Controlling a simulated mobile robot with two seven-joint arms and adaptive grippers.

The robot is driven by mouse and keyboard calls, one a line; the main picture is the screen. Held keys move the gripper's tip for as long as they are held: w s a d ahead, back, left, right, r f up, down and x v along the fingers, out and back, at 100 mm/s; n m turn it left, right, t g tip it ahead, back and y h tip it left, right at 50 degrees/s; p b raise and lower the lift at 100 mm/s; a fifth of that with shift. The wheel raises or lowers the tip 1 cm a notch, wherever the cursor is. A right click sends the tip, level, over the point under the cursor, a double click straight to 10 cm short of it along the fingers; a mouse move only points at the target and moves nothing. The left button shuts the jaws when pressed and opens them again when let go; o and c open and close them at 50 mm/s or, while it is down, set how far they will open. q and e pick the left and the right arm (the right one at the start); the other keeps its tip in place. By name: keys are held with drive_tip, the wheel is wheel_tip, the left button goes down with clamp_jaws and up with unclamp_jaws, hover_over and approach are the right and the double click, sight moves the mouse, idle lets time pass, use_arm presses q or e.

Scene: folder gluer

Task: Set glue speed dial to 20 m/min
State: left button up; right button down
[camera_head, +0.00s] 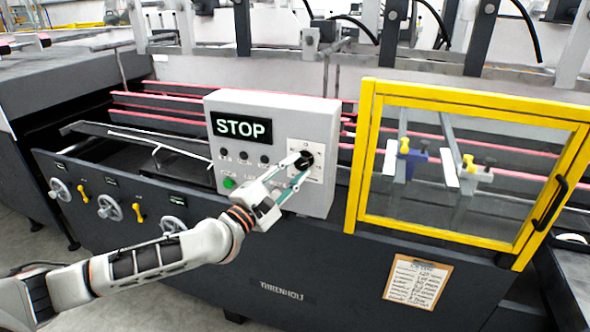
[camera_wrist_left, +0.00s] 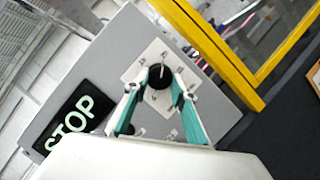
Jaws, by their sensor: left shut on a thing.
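The glue speed dial is a black round knob (camera_head: 307,157) on a white square plate (camera_head: 318,176) at the right of the grey control box (camera_head: 325,118). In the left wrist view the knob (camera_wrist_left: 160,75) shows a pale pointer line; the scale marks around it are too small to read. My left gripper (camera_head: 303,163) reaches it from the lower left. In the left wrist view its fingertips (camera_wrist_left: 159,83) sit on both sides of the knob, shut on it. My right gripper is in neither view.
A lit STOP display (camera_head: 241,127), several small dark knobs and a green button (camera_head: 228,183) are on the box. A yellow-framed clear guard (camera_head: 362,160) stands close to its right. A clipboard (camera_head: 418,283) hangs below the guard. Handwheels (camera_head: 110,207) are at the left.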

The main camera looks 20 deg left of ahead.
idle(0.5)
use_arm(q)
drive_tip(key=o, duration=1.1)
drive_tip(key=v, duration=1.2)
